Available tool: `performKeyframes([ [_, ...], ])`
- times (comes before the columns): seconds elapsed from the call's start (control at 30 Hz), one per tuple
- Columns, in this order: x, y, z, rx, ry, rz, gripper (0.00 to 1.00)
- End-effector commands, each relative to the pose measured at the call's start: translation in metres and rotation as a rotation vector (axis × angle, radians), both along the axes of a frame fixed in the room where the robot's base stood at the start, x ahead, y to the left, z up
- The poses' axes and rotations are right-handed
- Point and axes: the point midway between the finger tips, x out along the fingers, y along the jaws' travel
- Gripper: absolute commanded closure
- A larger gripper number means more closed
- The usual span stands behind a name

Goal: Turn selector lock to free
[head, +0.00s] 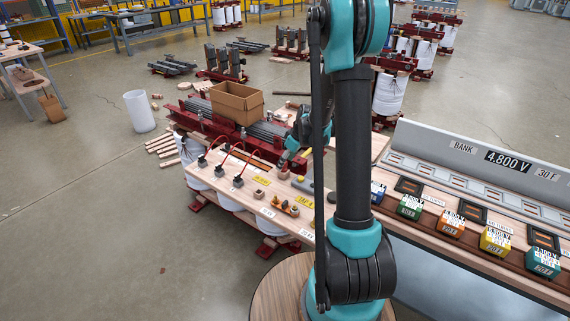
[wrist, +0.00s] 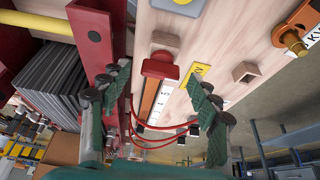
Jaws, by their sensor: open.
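A wooden panel (wrist: 205,50) carries a red knob (wrist: 161,64) on a pale block, with a yellow label beside it. An orange lever-like part (wrist: 290,38) sits on the same panel at the upper right. I cannot tell which of these is the selector lock, and no "free" mark is readable. My gripper (wrist: 162,86) is open and empty; its green fingers lie either side of the red knob in the picture, and contact cannot be told. In the head view, the panel (head: 229,196) lies across white drums, and my arm hides part of it.
Red cables (wrist: 160,128) loop over the panel near my fingers. A red frame (wrist: 92,40) with stacked grey plates stands at the left. In the head view, a cardboard box (head: 237,103) sits behind the panel, and a bank console (head: 470,165) with coloured blocks stands right.

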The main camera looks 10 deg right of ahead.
Motion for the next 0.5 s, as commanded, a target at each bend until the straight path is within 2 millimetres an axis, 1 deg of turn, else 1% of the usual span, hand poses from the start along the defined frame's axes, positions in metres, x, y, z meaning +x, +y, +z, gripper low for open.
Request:
performKeyframes([
  [0.3,-0.016,-0.016,0.052,0.001,0.001,-0.002,0.38],
  [0.5,-0.024,-0.024,0.080,0.000,0.000,-0.001,0.38],
])
